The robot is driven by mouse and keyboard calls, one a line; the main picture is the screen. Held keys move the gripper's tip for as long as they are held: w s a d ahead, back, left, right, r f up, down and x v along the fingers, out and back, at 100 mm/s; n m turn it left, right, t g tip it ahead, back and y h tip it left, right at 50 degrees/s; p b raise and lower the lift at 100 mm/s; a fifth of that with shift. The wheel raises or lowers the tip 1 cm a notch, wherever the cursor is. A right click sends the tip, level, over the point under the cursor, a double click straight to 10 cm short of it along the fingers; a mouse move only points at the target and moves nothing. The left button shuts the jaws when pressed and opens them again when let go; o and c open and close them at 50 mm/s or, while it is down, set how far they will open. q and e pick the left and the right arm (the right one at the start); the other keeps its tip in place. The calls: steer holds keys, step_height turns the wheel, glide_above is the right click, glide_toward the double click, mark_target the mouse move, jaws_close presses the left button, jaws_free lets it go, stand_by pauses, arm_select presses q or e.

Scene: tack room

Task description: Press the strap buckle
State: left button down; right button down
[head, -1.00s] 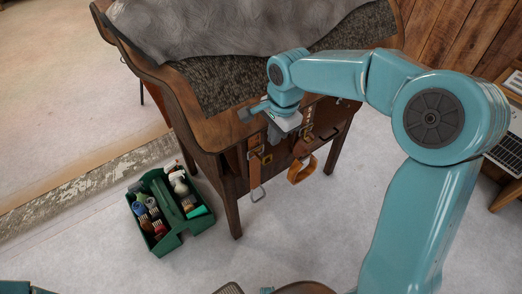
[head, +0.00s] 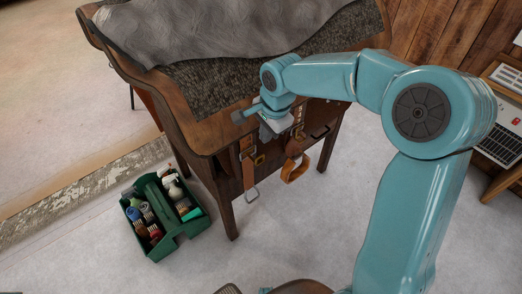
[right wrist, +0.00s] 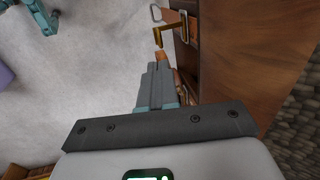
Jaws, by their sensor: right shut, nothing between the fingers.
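Brown leather straps hang at the front of the wooden stand. The left strap (head: 248,168) ends in a metal loop, with a small brass buckle (head: 260,160) beside it. The right strap (head: 300,143) has an orange-tan loop (head: 295,169) at its lower end. My right gripper (head: 273,131) is at the stand's front edge, just above the straps, and partly covers their tops. In the right wrist view its grey fingers (right wrist: 158,72) are shut and empty. Their tips are close to an orange-tan piece (right wrist: 160,56); contact cannot be told.
The wooden stand (head: 200,133) carries a dark woven pad (head: 208,88) and a grey cover (head: 220,30). A green caddy (head: 178,238) of bottles and brushes stands on the floor at its left. A wooden shelf (head: 503,183) is at the right.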

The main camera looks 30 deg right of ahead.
steer(key=x, duration=0.9)
steer(key=shift+f+p, duration=0.25)
steer(key=shift+p, duration=0.1)
steer(key=shift+w, duration=0.1)
